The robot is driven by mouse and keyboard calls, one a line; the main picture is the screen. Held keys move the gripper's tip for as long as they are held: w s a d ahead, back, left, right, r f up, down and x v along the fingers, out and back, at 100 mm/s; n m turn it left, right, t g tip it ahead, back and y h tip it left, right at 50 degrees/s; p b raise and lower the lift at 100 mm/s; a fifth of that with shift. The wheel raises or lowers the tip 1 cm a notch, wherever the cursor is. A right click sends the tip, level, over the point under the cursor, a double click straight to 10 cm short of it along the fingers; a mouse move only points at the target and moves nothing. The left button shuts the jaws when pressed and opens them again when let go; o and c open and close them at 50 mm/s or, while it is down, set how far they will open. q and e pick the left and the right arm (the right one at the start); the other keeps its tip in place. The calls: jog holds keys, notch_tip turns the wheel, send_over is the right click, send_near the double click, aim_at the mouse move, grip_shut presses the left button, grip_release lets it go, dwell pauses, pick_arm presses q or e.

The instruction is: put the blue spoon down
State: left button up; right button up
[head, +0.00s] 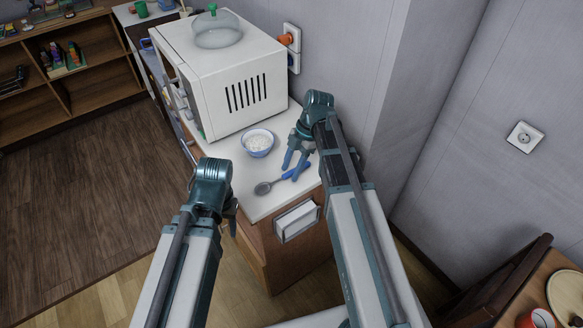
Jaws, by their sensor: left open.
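The blue spoon has a blue handle (303,169) and a dark grey bowl end (263,188). It appears to lie on the white counter (243,196) near its front edge. My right gripper (291,173) points down at the handle. Its fingers are visibly apart, with the handle between or just below the tips; contact is hard to tell. My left gripper (233,218) is open and empty, in front of the counter's left edge, apart from the spoon. Its fingers are partly hidden behind its wrist.
A blue bowl with white contents (258,143) stands behind the spoon. A white microwave (235,85) with a glass dome (217,30) on top fills the back of the counter. The wall (345,70) is close on the right. A drawer front (297,221) is below the counter.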

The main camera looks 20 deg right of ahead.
pick_arm(q)
jog(key=shift+r, duration=0.15)
pick_arm(e)
jog(key=shift+r, duration=0.15)
jog(key=shift+w+d+r+p, duration=0.1)
jog(key=shift+d+r+p, duration=0.05)
jog(key=shift+r+p, duration=0.55)
pick_arm(q)
notch_tip(320, 180, up, 11)
jog(key=p, duration=1)
pick_arm(e)
jog(key=v, duration=1)
jog(key=shift+r, duration=0.3)
jog(key=s+a+f+m+t+h, duration=0.1)
jog(key=s+a+m+h, duration=0.4)
jog(key=s+a+m, duration=0.9)
jog(key=s+m, duration=0.2)
jog(key=m, duration=0.2)
jog(key=shift+a+f+h, duration=0.25)
jog(key=shift+f+h, duration=0.1)
jog(key=shift+h, duration=0.05)
pick_arm(q)
jog(key=shift+o, duration=0.3)
